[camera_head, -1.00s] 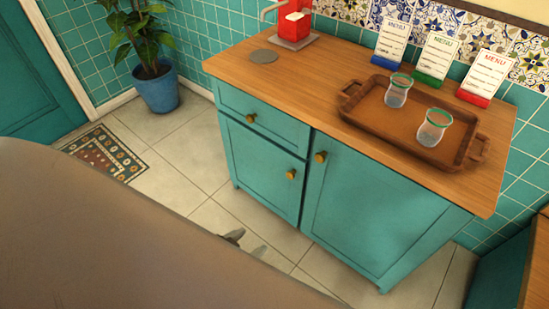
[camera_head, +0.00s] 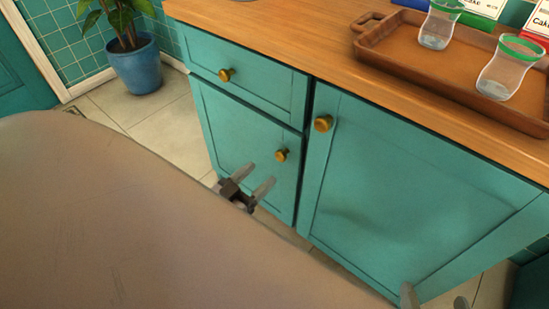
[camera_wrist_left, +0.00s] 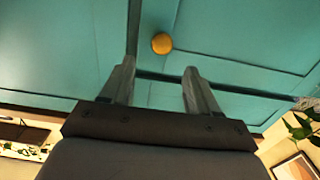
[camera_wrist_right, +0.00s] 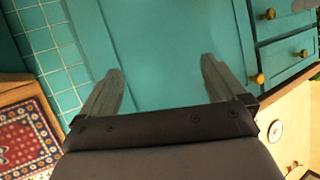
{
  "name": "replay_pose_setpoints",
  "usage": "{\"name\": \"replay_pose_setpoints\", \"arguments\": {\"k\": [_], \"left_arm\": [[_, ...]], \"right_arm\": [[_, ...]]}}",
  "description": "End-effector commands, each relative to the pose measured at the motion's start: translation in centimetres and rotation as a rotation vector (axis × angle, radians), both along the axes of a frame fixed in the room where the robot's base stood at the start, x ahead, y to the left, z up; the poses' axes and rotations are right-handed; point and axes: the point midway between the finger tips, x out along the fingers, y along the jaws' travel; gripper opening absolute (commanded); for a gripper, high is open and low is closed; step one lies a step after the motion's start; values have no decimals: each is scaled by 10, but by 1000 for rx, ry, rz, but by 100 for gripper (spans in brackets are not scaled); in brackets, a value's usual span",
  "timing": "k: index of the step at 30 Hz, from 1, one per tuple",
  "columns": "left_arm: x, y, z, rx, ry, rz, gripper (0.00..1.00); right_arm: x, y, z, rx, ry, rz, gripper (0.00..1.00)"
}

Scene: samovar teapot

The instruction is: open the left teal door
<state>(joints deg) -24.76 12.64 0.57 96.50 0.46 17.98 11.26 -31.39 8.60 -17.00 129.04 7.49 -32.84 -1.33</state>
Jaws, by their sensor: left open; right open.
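The left teal door (camera_head: 235,140) is closed, below a drawer, with a round brass knob (camera_head: 281,155) near its upper right corner. My left gripper (camera_head: 257,178) is open and empty in front of this door, below and left of the knob. In the left wrist view the knob (camera_wrist_left: 161,43) shows beyond the open fingers (camera_wrist_left: 157,88), apart from them. My right gripper (camera_head: 434,298) is open and empty, low before the larger right door (camera_head: 400,190). In the right wrist view its fingers (camera_wrist_right: 158,85) are spread, with the left door's knob (camera_wrist_right: 270,13) at upper right.
The right door's knob (camera_head: 323,123) and the drawer knob (camera_head: 226,75) stick out nearby. A wooden tray (camera_head: 400,68) with two glasses (camera_head: 511,68) stands on the counter. A potted plant (camera_head: 135,68) stands back left. Tiled floor (camera_head: 170,125) is free left of the cabinet.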

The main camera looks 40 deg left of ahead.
Motion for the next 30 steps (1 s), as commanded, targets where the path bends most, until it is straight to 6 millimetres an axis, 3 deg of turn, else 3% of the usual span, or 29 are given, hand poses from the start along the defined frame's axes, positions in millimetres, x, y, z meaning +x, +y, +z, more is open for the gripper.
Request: {"name": "replay_pose_setpoints", "arguments": {"k": [5,18,30], "left_arm": [[9,2,-4,-1,-15,1,60],[64,-3,-4,-1,-14,0,60],[72,-4,-3,-2,-11,0,60]], "right_arm": [[1,3,-3,14,-3,7,98],[5,16,-8,94,0,26,98],[5,18,-7,111,3,31,98]]}}
